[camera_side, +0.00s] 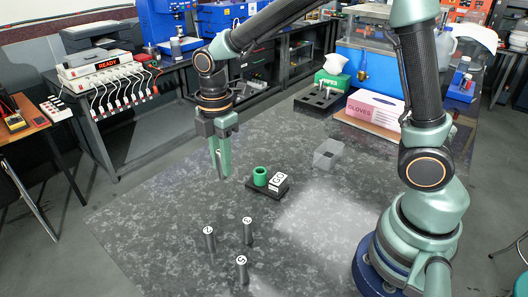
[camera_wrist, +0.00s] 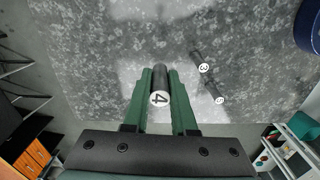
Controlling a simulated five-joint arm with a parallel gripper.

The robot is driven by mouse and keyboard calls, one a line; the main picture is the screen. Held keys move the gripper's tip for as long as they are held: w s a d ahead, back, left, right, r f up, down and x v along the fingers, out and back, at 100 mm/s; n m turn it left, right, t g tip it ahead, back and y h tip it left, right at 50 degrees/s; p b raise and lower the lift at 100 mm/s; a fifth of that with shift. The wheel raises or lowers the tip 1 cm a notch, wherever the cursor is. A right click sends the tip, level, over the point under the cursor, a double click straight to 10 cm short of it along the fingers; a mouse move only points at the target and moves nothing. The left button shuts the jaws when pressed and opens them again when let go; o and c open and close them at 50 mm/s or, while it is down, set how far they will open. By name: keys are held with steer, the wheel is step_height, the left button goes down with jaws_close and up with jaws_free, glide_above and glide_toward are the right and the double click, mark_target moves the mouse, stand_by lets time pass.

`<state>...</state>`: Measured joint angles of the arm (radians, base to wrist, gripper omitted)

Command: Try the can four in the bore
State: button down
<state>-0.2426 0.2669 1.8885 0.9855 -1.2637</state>
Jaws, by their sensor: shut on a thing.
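Can four, a dark cylinder with a white top marked 4, is between the fingers of my gripper (camera_wrist: 160,95) in the wrist view, its numbered top (camera_wrist: 159,98) facing the camera. In the side view my gripper (camera_side: 222,168) points down and is shut on the can, which is mostly hidden by the fingers. It is above the table, left of the green ring (camera_side: 260,177) with the bore. The ring stands on a dark base beside a white block (camera_side: 279,182) marked GO. The ring is not in the wrist view.
Three other numbered cans stand upright on the mottled table (camera_side: 150,230): one at left (camera_side: 209,240), one at centre (camera_side: 247,231), one at front (camera_side: 242,270). An open grey bin (camera_side: 328,153) stands behind the base at right. A black rack with holes (camera_side: 319,103) lies farther back.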

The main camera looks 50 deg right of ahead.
step_height(320, 180, up, 6)
steer(key=shift+r, duration=0.1)
steer(key=shift+d+r, duration=0.1)
steer(key=shift+d, duration=0.15)
steer(key=w+d+f+m, duration=0.1)
steer(key=d+f+m, duration=0.3)
steer(key=d, duration=0.9)
step_height(320, 180, down, 3)
steer(key=shift+d+f, duration=0.15)
steer(key=shift+d, duration=0.2)
steer(key=shift+f, duration=0.15)
steer(key=shift+f, duration=2.75)
steer(key=shift+f, duration=1.35)
steer(key=c, duration=0.6)
jaws_free()
steer(key=shift+c, duration=0.2)
